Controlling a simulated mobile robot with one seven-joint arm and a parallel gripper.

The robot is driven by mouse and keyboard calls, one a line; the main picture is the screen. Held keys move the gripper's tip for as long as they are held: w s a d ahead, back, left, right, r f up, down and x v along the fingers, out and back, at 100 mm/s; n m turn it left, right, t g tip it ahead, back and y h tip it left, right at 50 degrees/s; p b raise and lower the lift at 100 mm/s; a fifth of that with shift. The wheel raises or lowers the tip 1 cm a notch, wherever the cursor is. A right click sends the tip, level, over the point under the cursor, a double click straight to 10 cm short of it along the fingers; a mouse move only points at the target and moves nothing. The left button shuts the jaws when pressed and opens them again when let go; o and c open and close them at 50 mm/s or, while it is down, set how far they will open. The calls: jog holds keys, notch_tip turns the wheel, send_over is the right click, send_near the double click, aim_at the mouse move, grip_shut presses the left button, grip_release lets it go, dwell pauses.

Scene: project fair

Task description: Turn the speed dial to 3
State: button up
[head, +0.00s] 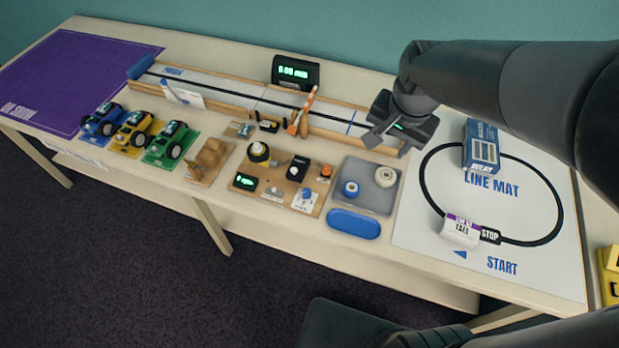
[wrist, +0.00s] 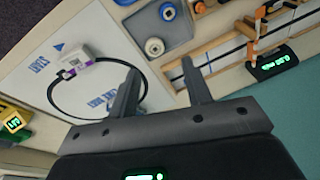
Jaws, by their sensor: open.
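The wooden control board (head: 238,186) lies mid-table in the head view. A small green-lit display (head: 246,183) sits at the board's front left. My gripper (head: 374,128) is above the back of the table, right of the board and apart from it. In the wrist view my gripper (wrist: 160,76) has its fingers apart with nothing between them. The knob is not clearly visible there.
A grey tray (head: 384,201) with blue and white round pieces sits right of the board. A blue oval dish (head: 353,224) lies in front of it. A wooden-railed track (head: 230,90) and a black display (head: 295,71) stand behind. Toy trucks (head: 133,132) are left, the line mat (head: 425,257) right.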

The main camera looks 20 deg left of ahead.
jog(key=a+f+m+g, duration=0.1)
jog(key=a+f, duration=0.6)
jog(key=a, duration=0.2)
jog(key=m+g+h, duration=0.1)
send_over(307, 191)
notch_tip(307, 191, down, 8)
notch_tip(307, 191, down, 10)
jog(key=shift+s+f, duration=0.1)
jog(key=shift+f, duration=0.15)
jog(key=shift+c, duration=0.3)
grip_shut()
